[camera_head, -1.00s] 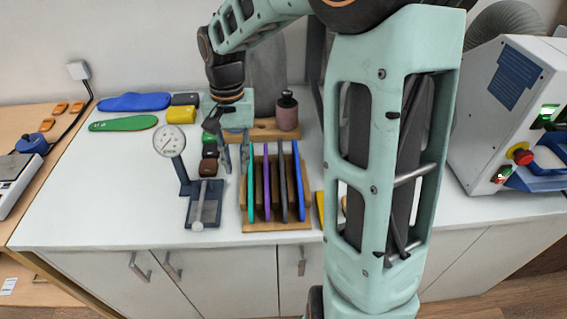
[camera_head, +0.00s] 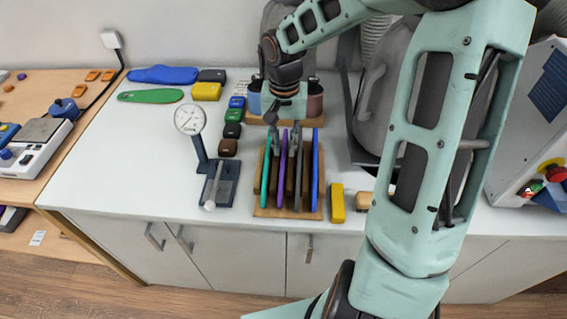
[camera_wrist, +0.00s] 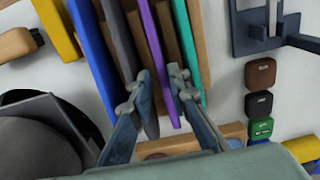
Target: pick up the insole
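Upright thin slabs that may be insoles or blanks stand in a wooden rack (camera_head: 287,213): teal (camera_head: 265,170), purple (camera_head: 282,170), grey (camera_head: 305,170) and blue (camera_head: 315,170). A flat blue insole shape (camera_head: 162,75) and a green one (camera_head: 150,96) lie at the back left of the table. My gripper (camera_head: 285,142) points down over the far part of the rack. In the wrist view its fingers (camera_wrist: 160,76) are apart, with the purple slab (camera_wrist: 155,45) running between them. The left finger overlaps the grey slab. I cannot tell whether the fingers touch anything.
A dial gauge (camera_head: 189,120) on a stand is left of the rack. A yellow bar (camera_head: 337,203) lies right of the rack. A grey machine part (camera_head: 382,100) stands farther right. The table's left front is clear.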

